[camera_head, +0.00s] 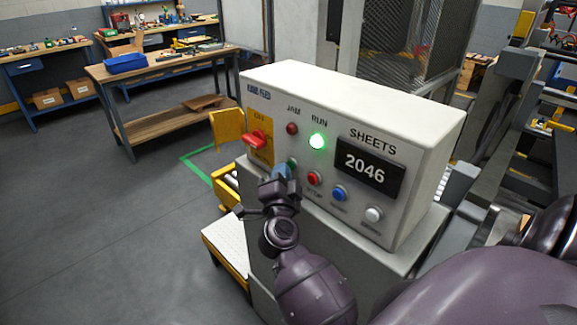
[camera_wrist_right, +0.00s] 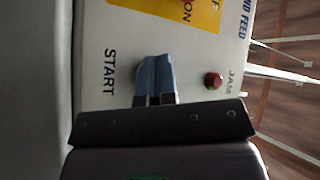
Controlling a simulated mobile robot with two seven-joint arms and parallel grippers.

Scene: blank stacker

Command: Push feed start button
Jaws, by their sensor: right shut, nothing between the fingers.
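The control box (camera_head: 330,95) has a sloping white front panel. My right gripper (camera_head: 282,172) is shut and empty, with its bluish fingertips at the panel where the start button sits, left of the red stop button (camera_head: 314,178). A small green edge, likely the start button (camera_head: 292,162), shows just behind the fingertips. In the right wrist view the shut fingers (camera_wrist_right: 157,75) point at the panel beside the START label (camera_wrist_right: 110,73) and hide the button. I cannot tell whether they touch it or whether it is pressed. My left gripper is out of view.
The green RUN lamp (camera_head: 318,142) is lit; the JAM lamp (camera_head: 292,128) looks dark red. The display (camera_head: 367,165) reads 2046. A red switch (camera_head: 257,139) on a yellow plate lies left of my gripper. Blue (camera_head: 340,194) and white (camera_head: 373,214) buttons lie right.

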